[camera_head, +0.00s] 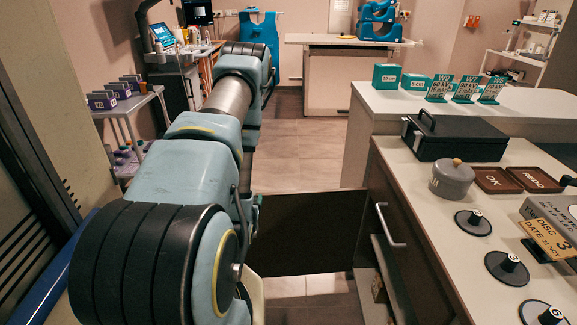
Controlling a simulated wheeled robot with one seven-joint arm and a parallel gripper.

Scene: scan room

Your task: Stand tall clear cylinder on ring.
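I cannot make out a tall clear cylinder or a ring in the head view. On the right counter (415,185) are several flat black discs with upright knobs, such as one disc (473,223) near the counter's middle and another (507,268) nearer to me. I cannot tell whether any of these is the ring. My arm stretches forward through the left and middle of the view, and its far end bends down. My gripper cannot be made out; the arm's own links may hide it.
A grey lidded pot (452,182), a black case (453,139), an OK tray (494,180) and a DISC 3 sign (551,240) crowd the right counter. A dark open door panel (310,232) juts across the aisle below it. The floor (300,150) beyond is clear. A trolley (125,110) stands left.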

